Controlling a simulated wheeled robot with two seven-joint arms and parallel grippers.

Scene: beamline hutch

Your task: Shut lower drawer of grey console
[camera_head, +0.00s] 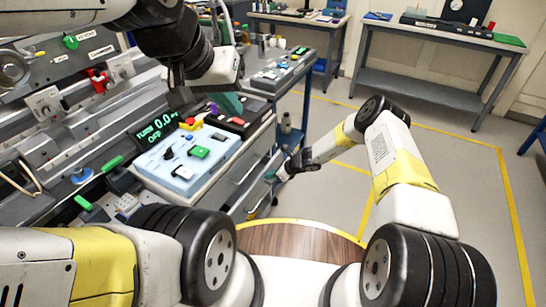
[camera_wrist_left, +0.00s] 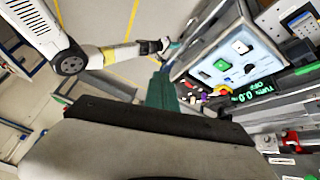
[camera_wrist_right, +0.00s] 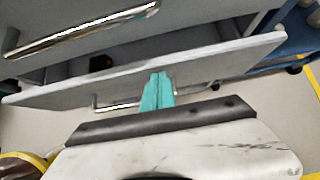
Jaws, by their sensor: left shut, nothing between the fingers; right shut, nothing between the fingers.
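The grey console (camera_head: 232,178) stands left of centre in the head view, its drawer side facing my right arm. In the right wrist view the lower drawer (camera_wrist_right: 215,63) is pulled out, with a gap behind its front panel. The upper drawer's bar handle (camera_wrist_right: 80,28) is above it. My right gripper (camera_wrist_right: 157,92) is shut and empty, its teal fingertips at the outer face of the lower drawer's front; I cannot tell whether they touch. In the head view the right gripper (camera_head: 270,176) is beside the console. My left gripper (camera_head: 229,104) is shut and empty above the console top.
A light blue control box (camera_head: 186,162) with coloured buttons sits on the console, near a green-lit display (camera_head: 160,132). A blue-framed cart (camera_head: 284,75) stands behind it. Benches (camera_head: 440,48) line the back wall. The floor (camera_head: 320,120) right of the console is clear, with yellow lines.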

